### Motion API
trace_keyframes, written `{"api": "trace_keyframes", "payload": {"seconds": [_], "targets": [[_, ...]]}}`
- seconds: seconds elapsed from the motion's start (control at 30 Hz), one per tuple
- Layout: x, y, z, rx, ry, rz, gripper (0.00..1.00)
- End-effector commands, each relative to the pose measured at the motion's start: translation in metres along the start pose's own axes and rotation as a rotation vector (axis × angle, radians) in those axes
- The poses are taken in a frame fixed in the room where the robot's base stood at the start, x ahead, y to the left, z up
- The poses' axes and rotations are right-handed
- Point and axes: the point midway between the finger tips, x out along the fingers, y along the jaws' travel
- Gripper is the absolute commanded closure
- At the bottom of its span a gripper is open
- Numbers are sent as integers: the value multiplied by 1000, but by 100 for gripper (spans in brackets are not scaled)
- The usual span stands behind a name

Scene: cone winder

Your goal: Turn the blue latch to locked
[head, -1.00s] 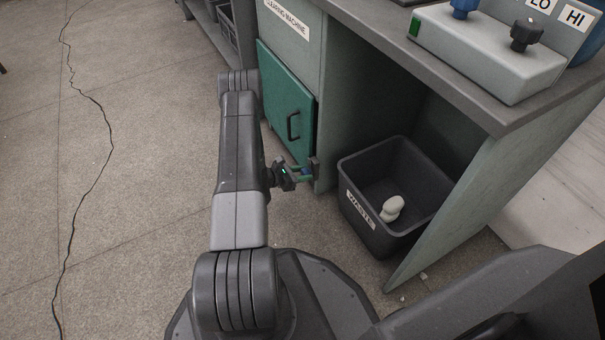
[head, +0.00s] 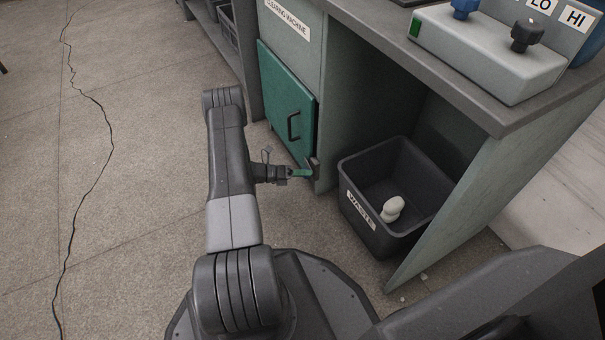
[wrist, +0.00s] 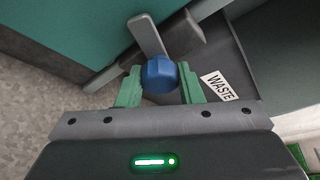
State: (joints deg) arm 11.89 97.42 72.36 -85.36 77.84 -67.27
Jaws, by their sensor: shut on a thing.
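The blue latch (wrist: 160,73) shows in the wrist view as a faceted blue knob. A pale grey lever (wrist: 147,36) extends from it toward the top of the picture, tilted slightly left. My gripper (wrist: 159,70) has a green finger on each side of the knob and is shut on it. In the head view my gripper (head: 302,173) is at the lower right corner of the teal door (head: 286,102), which looks closed. The knob is largely hidden there by the fingers.
A dark waste bin (head: 365,225) with a white object (head: 392,209) inside stands right of the door, under the worktop (head: 440,75). A control box (head: 485,52) with knobs sits on top.

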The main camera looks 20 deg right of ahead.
Motion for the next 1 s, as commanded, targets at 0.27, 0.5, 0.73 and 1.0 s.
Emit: {"api": "trace_keyframes", "payload": {"seconds": [0.27, 0.5, 0.73, 1.0], "targets": [[0, 2, 0, -192, -1, -79, 89], [0, 2, 0, -294, -2, -121, 89], [0, 2, 0, -336, -3, -137, 89], [0, 2, 0, -342, -3, -140, 89]]}}
